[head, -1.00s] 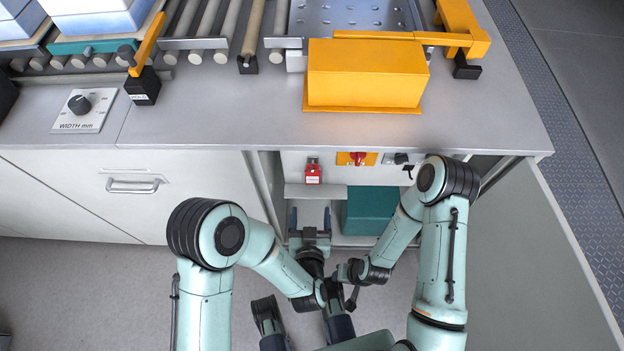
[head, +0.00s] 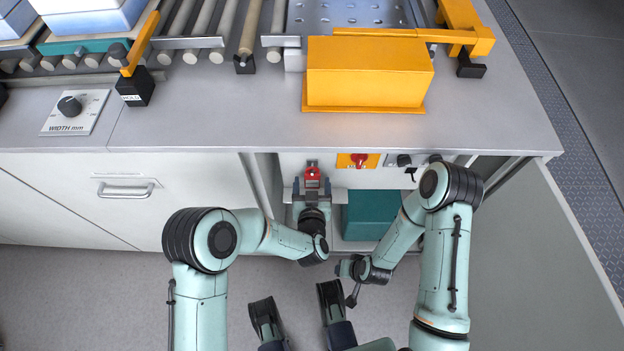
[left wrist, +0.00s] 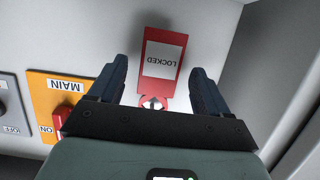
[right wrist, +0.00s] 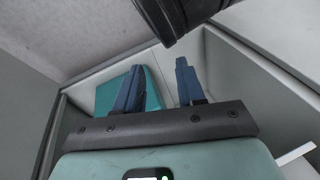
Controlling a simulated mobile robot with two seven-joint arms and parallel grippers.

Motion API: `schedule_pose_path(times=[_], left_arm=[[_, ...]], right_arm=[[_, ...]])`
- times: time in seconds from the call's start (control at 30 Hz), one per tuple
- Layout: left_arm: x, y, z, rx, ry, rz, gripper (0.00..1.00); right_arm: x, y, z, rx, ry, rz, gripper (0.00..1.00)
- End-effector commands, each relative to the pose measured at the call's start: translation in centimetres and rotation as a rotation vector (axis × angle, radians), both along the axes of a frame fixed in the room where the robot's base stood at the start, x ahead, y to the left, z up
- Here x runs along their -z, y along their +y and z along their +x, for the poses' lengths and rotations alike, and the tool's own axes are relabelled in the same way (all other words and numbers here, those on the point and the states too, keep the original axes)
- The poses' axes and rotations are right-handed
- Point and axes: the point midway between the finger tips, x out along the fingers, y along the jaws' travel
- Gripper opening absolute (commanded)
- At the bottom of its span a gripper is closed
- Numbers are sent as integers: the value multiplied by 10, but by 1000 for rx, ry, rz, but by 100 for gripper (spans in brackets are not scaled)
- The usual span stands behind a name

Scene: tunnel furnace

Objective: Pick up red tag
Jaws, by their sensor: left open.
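The red tag (left wrist: 164,55) has a white label reading "LOCKED", upside down in the left wrist view. In the head view the red tag (head: 312,174) is at the cabinet's recessed front panel, partly covered by my left gripper (head: 312,186). My left gripper (left wrist: 160,68) is open, with one finger on each side of the tag and visible gaps to both. What holds the tag at its lower end is mostly hidden. My right gripper (right wrist: 158,66) is open and empty, pointing into the cabinet opening.
An orange panel (left wrist: 68,90) marked MAIN with a red switch sits beside the tag. A teal box (head: 370,214) stands in the open cabinet. The cabinet wall (left wrist: 290,110) is close on the other side. A yellow block (head: 368,74) is on the counter above.

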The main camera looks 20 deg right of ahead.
Motion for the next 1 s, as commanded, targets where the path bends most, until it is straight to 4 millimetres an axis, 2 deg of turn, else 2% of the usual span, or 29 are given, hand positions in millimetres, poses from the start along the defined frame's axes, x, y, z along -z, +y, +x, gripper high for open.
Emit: schedule_pose_path(times=[0.13, 0.17, 0.33, 0.67, 0.87, 1.0], left_arm=[[0, 0, 0, 1, 0, 0, 78], [0, 0, 0, 1, 0, 0, 74], [0, 0, -1, 1, 0, 0, 19], [-2, 0, -1, 1, 0, 0, 18], [-19, -1, -1, 2, -1, -1, 18], [-16, 6, -24, 3, 5, 2, 18]], right_arm=[[-1, 0, 0, 0, -1, 0, 39], [-1, 0, 0, 0, -1, 0, 39], [-1, 0, 0, 0, 0, 0, 39], [-1, 0, -1, 0, 1, 0, 39], [-9, 5, -9, -9, 22, 11, 39], [-11, 7, -14, -14, 35, 18, 39]])
